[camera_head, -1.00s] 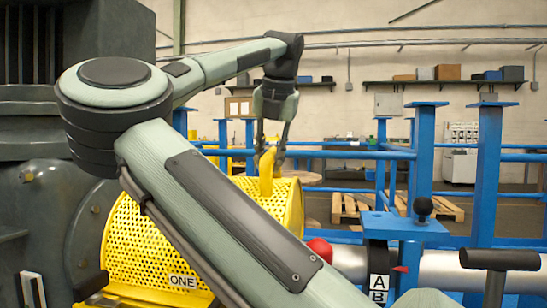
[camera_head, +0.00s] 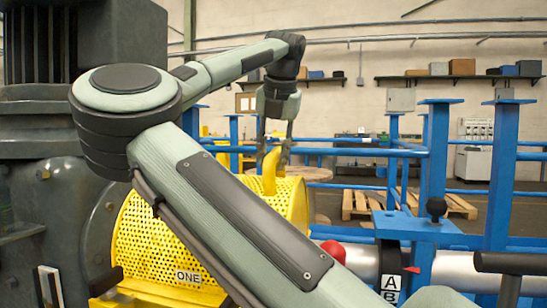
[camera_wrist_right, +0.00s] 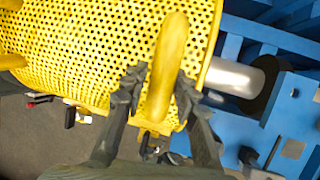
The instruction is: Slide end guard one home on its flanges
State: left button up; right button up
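End guard one is a yellow perforated drum-like cover (camera_head: 150,238) with a "ONE" label, left of centre in the head view. Its left end is close beside a dark grey machine housing (camera_head: 75,215). The flanges cannot be made out clearly. My right gripper (camera_head: 274,150) is at the guard's yellow top handle (camera_head: 269,180). In the right wrist view the guard (camera_wrist_right: 85,45) fills the upper left, and the gripper's dark fingers (camera_wrist_right: 160,92) close on both sides of the handle (camera_wrist_right: 166,60). My forearm hides part of the guard. My left gripper is not in view.
A silver shaft (camera_head: 358,259) runs right of the guard, with a red ball knob (camera_head: 333,250) near it. A black strap with an A/B label (camera_head: 390,283) and a blue bracket (camera_head: 415,226) stand to the right. Blue posts and rails (camera_head: 433,150) stand behind.

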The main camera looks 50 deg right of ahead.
jog(key=o, duration=0.4)
jog(key=shift+c, duration=0.2)
jog(key=v, duration=1.2)
jog(key=shift+a, duration=0.15)
